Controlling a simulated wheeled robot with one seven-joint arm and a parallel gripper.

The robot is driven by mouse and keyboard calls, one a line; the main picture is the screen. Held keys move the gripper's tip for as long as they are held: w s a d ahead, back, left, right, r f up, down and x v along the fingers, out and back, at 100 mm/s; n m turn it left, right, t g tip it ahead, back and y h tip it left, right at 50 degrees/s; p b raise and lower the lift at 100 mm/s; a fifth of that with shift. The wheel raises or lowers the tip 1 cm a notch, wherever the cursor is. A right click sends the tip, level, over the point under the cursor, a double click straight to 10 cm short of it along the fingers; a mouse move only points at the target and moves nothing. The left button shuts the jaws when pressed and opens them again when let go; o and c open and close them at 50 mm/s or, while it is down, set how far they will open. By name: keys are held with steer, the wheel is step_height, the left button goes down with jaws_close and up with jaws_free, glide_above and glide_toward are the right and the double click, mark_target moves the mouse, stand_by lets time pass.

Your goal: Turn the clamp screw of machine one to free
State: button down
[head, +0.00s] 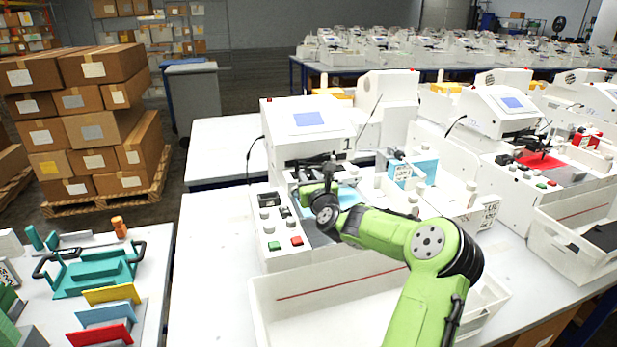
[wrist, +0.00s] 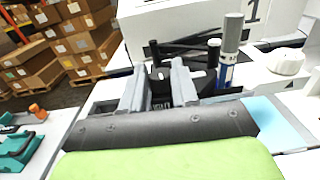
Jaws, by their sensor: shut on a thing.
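Machine one (head: 310,120) is the white pen plotter with a small blue screen and the number 1, left of the other machines. My gripper (head: 328,172) is at its dark pen carriage, under the front of the housing. In the wrist view my gripper (wrist: 159,75) has its two grey fingers closed around a small dark part, the clamp screw (wrist: 161,88), which is mostly hidden between them. A pen (wrist: 230,52) with a grey upper part stands upright just right of the fingers. The screw's turn angle cannot be told.
A white tray (head: 285,318) stands in front of machine one. Its control panel has a green and a red button (head: 296,241). A second plotter (head: 500,112) stands to the right. A side table with teal fixtures (head: 95,272) is at left; stacked boxes (head: 95,130) stand behind it.

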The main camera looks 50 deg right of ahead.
steer(key=n+y+p, duration=0.1)
steer(key=y+p, duration=0.1)
steer(key=n+t+y+p, duration=0.1)
steer(key=n+y+p, duration=0.1)
steer(key=d+n+t+y+p, duration=0.1)
steer(key=y+p, duration=0.1)
steer(key=y, duration=0.1)
steer(key=shift+s+r+n, duration=0.15)
steer(key=shift+r+n, duration=0.05)
steer(key=shift+n, duration=0.2)
steer(key=n+y+p, duration=0.1)
steer(key=y, duration=0.1)
steer(key=n+y+p, duration=0.2)
steer(key=shift+d+f+y, duration=0.1)
steer(key=shift+f+y, duration=0.05)
steer(key=shift+y, duration=0.25)
steer(key=c, duration=0.9)
jaws_free()
steer(key=shift+o, duration=0.2)
steer(key=s+d, duration=0.1)
steer(key=s, duration=0.4)
steer(key=s+d, duration=0.1)
steer(key=s, duration=0.4)
steer(key=s+p, duration=0.1)
steer(key=s, duration=0.4)
steer(key=shift+s+d, duration=0.25)
steer(key=shift+d, duration=0.15)
